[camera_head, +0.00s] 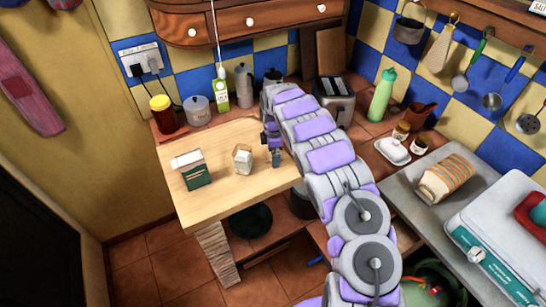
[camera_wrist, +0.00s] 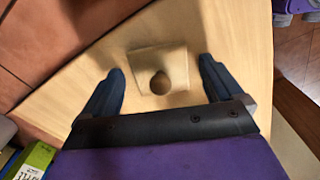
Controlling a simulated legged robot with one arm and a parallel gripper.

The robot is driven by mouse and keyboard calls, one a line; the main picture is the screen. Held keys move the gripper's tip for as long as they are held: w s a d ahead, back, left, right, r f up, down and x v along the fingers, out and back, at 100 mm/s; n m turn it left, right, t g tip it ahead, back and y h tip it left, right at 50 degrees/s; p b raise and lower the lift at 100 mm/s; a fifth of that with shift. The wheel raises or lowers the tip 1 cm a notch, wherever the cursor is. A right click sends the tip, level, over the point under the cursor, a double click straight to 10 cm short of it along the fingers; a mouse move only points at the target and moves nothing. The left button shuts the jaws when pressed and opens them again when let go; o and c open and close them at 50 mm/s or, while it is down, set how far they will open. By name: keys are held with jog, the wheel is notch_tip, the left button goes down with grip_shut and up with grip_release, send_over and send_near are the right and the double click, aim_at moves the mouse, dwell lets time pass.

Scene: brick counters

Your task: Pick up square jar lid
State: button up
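The square jar lid (camera_wrist: 142,63) is pale beige with a round knob in its middle. In the wrist view it lies ahead of my gripper (camera_wrist: 161,66), between the lines of the two dark fingers. The fingers are spread apart, with a gap to the lid on both sides, and nothing is held. In the head view a small pale square jar (camera_head: 243,160) stands on the wooden counter, and the lid seems to be its top. My gripper (camera_head: 274,152) is just to the right of this jar, pointing down. The exact height between fingers and lid is unclear.
A green and white box (camera_head: 194,170) stands left of the small jar on the wooden counter (camera_head: 218,207). A red-brown jar (camera_head: 161,106), a canister (camera_head: 197,110) and a carton (camera_head: 221,92) line the back. Bare wood lies around the small jar.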

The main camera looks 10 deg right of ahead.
jog(key=shift+d, duration=0.15)
jog(key=c, duration=0.4)
jog(key=shift+a, duration=0.25)
jog(key=c, duration=0.7)
jog(key=shift+d+r, duration=0.1)
